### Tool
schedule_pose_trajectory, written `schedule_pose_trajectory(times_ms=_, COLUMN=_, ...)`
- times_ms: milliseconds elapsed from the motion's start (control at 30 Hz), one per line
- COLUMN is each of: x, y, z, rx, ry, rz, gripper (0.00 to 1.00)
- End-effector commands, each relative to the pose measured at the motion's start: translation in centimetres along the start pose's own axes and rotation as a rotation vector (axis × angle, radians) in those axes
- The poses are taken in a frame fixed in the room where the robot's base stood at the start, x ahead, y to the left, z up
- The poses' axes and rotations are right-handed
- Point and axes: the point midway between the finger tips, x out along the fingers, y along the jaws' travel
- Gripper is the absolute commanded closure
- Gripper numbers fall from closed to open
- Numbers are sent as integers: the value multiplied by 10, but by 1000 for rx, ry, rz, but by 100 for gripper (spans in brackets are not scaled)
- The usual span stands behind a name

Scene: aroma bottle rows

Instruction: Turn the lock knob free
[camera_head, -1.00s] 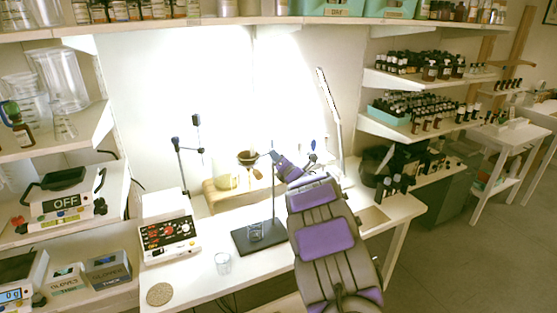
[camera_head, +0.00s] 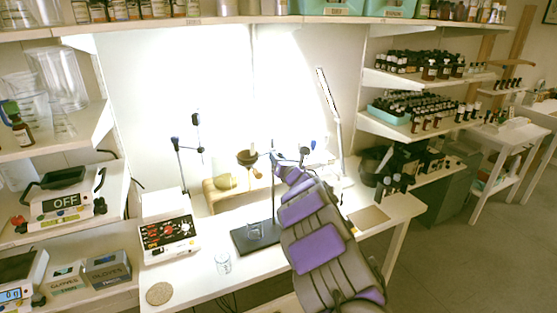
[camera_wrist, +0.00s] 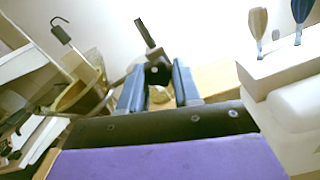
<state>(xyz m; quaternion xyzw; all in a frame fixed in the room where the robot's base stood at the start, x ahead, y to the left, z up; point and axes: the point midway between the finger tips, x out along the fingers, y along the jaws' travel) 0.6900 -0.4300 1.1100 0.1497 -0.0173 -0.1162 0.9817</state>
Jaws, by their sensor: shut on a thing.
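A lab stand has a dark base (camera_head: 246,242) and a thin upright rod (camera_head: 273,200) on the white workbench. A ring on the stand carries a brown bowl-like piece (camera_head: 247,157). My gripper (camera_wrist: 158,85) has its blue fingers on either side of a black lock knob (camera_wrist: 157,72), shut on it. A dark rod piece (camera_wrist: 146,34) rises just beyond the knob. In the head view, my purple and grey arm reaches up to the clamp area and hides most of the gripper and knob. The knob's turn angle cannot be told.
A glass beaker (camera_head: 254,231) stands on the stand base, and another beaker (camera_head: 222,262) stands in front. A box with a red and black panel (camera_head: 168,236) is left. A cork-coloured disc (camera_head: 159,293) lies at the front left. Bottle shelves (camera_head: 415,130) are right.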

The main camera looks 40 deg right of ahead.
Motion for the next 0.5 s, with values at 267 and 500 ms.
schedule_pose_trajectory(times_ms=267, x=1, y=2, z=2, rx=-4, ry=-4, rz=3, gripper=98)
schedule_pose_trajectory(times_ms=500, x=0, y=1, z=2, rx=-4, ry=-3, rz=2, gripper=54)
